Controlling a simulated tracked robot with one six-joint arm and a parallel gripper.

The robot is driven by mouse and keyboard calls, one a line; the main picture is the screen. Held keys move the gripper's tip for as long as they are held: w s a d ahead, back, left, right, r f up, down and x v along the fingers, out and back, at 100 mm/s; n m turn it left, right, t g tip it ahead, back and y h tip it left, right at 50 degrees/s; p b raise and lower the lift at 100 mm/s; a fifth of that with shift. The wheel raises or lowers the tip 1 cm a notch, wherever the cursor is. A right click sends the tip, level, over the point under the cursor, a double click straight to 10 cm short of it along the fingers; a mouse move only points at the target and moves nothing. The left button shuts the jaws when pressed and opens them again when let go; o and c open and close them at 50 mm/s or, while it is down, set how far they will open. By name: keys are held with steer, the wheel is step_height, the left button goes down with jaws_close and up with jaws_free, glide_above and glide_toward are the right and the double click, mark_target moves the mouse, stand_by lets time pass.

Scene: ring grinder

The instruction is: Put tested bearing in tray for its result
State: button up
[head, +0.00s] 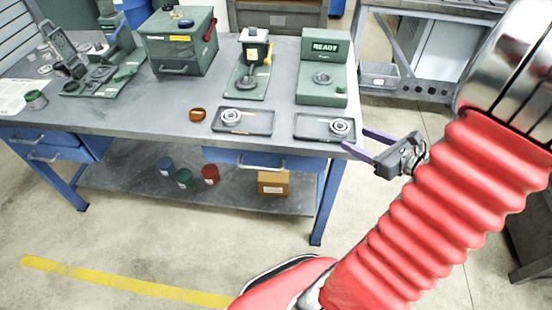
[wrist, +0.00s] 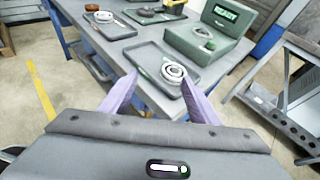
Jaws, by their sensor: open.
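The green tester (head: 323,90) stands at the back right of the bench, its display reading READY. A round metal part (head: 323,77) sits on its top; I cannot tell whether it is a bearing or the seat. The left tray (head: 262,130) holds a bearing (head: 231,117) and shows an orange strip. The right tray (head: 303,136) holds a bearing (head: 340,127) at its right side; the wrist view also shows this bearing (wrist: 173,72) and a green strip in the tray. My gripper (head: 354,140) is open and empty, beside the bench's right front corner near the right tray.
A small press (head: 253,62), a green cabinet (head: 181,45) and other fixtures stand along the back and left. A small orange-brown dish (head: 197,115) lies left of the left tray. The bench front between the dish and the left end is mostly clear. A metal stand (head: 405,85) is at right.

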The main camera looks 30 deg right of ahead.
steer(key=a+r+n+g+y, duration=0.2)
steer(key=a+n+g, duration=0.2)
steer(key=a+n, duration=0.65)
steer(key=a+r+n+g+y, duration=0.2)
steer(key=a+n+g, duration=0.35)
steer(key=a, duration=0.75)
steer(key=s+a+r+n+t+h, duration=0.1)
steer(key=s+a+r+n+h, duration=0.1)
steer(key=n, duration=0.7)
steer(key=s+a+r+n+h, duration=0.2)
steer(key=a+r+n, duration=0.3)
steer(key=n, duration=0.3)
steer(key=shift+s+r+n+t+h, duration=0.15)
steer(key=shift+r+n+t+h, duration=0.25)
steer(key=shift+r+h, duration=0.35)
